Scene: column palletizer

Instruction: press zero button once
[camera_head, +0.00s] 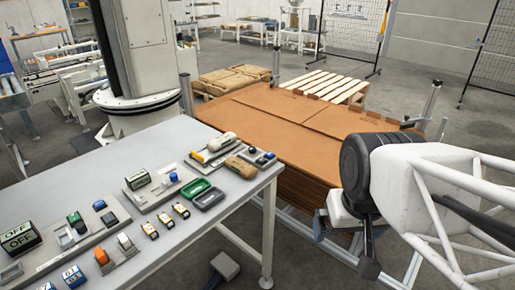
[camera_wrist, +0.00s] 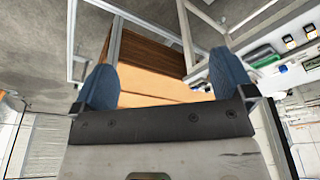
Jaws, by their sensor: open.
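A grey table (camera_head: 110,150) on the left holds panels with several small buttons, switches and display blocks. A block (camera_head: 72,277) with small digits stands at the front left. A larger block reading OFF (camera_head: 20,238) is at the left edge. I cannot tell which part is the zero button, as the markings are too small. My gripper (camera_head: 344,246) hangs to the right of the table, well apart from it. In the wrist view its two blue fingers (camera_wrist: 165,80) are spread with nothing between them. Part of the tabletop items shows at the upper right there.
A stack of brown cardboard sheets (camera_head: 275,115) on a metal frame lies behind and below my gripper. A wooden pallet (camera_head: 325,85) and brown sacks (camera_head: 228,80) are farther back. A green tray (camera_head: 196,188) and brown item (camera_head: 240,166) lie near the table's right edge.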

